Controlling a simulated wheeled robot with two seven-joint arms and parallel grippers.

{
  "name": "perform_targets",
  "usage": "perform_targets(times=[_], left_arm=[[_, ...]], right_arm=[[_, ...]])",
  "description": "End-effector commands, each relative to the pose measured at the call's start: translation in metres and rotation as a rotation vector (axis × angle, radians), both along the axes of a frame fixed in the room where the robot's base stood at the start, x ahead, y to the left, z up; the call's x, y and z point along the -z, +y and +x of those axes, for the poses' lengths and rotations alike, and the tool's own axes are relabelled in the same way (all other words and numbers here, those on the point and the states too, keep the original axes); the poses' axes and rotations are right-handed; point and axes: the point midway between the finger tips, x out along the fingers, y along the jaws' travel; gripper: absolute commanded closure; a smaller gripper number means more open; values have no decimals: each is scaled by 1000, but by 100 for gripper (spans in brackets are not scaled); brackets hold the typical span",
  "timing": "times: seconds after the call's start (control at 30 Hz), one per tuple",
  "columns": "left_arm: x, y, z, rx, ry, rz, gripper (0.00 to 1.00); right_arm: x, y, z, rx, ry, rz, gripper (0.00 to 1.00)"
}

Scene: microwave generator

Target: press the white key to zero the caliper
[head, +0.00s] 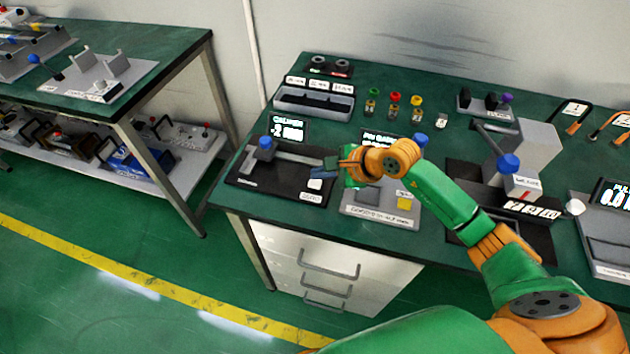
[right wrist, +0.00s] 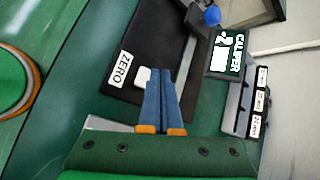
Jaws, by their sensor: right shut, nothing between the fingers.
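The caliper station is a black board (head: 250,185) at the table's front left corner, with a grey caliper (head: 285,155) and a blue knob (head: 265,142). Its display (head: 289,130) reads "CALIPER" with a value that seems to start with -2. The white key (head: 315,184) is near the board's right end, by a "ZERO" label; it also shows in the right wrist view (right wrist: 142,76). My right gripper (head: 322,171) is shut and empty, its blue fingers (right wrist: 162,76) beside the key in the picture. I cannot tell its height or any contact. My left gripper is out of view.
Right of the board stands a grey panel with a yellow button (head: 405,203), partly behind my right arm. A tray with labelled compartments (head: 313,102) is behind the display. A lever device with a blue ball (head: 509,164) stands farther right.

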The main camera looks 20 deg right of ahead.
Motion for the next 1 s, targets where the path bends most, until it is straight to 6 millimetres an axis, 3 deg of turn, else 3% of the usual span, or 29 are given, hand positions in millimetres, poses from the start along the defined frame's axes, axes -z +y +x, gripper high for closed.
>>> perform_targets(times=[0.73,1.0], left_arm=[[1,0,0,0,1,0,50],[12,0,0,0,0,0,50]], right_arm=[[1,0,0,0,0,0,100],[10,0,0,-1,0,-1,100]])
